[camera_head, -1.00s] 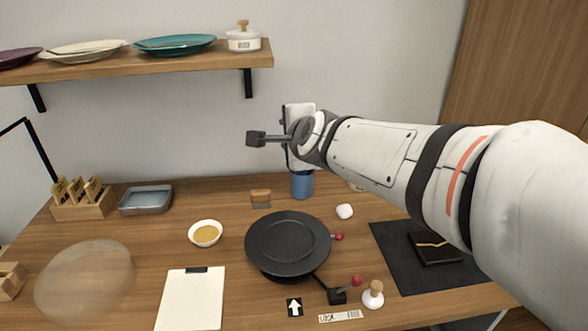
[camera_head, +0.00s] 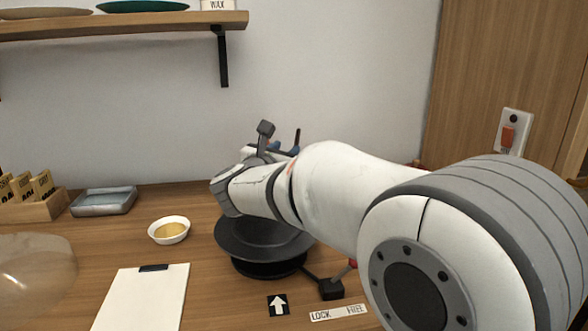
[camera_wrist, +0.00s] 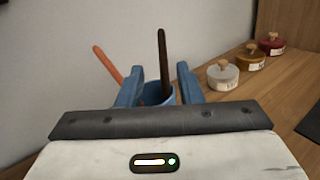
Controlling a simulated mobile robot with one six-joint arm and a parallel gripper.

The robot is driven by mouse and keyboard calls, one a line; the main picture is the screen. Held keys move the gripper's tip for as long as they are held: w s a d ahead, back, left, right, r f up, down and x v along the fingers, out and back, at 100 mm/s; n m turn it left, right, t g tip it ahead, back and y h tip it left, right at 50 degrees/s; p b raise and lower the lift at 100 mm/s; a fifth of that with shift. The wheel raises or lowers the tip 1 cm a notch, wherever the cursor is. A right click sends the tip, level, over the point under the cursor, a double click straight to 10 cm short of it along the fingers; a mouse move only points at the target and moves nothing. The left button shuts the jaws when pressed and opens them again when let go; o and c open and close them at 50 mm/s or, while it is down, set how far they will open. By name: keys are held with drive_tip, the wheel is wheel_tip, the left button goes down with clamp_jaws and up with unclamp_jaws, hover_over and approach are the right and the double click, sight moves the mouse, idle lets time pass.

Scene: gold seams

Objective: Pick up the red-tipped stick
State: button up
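In the wrist view a blue cup (camera_wrist: 156,93) holds a reddish-orange stick (camera_wrist: 108,64) leaning left and a dark brown stick (camera_wrist: 163,55) standing nearly upright. I cannot tell a separate red tip on either stick. My gripper (camera_wrist: 158,74) is open, its two blue fingers spread, with the cup seen between them. The dark stick shows between the fingers; the reddish stick rises by the left finger. I cannot tell whether anything touches. In the head view my gripper (camera_head: 284,147) is mostly hidden behind my arm, and the dark stick (camera_head: 297,138) shows just beyond it.
White, yellow and red jars (camera_wrist: 250,58) with wooden knobs stand right of the cup. A black turntable (camera_head: 262,240) lies under my arm. A bowl (camera_head: 169,230), clipboard (camera_head: 142,297) and grey tray (camera_head: 103,201) are to the left. A shelf (camera_head: 120,24) is above.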

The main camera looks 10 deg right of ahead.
drive_tip(key=w+d+f, duration=0.1)
drive_tip(key=w, duration=0.1)
drive_tip(key=w+d+f, duration=0.1)
drive_tip(key=w, duration=0.1)
drive_tip(key=w+d+f+b, duration=0.1)
drive_tip(key=w, duration=0.1)
drive_tip(key=shift+w+d, duration=0.25)
drive_tip(key=shift+d, duration=0.15)
clamp_jaws()
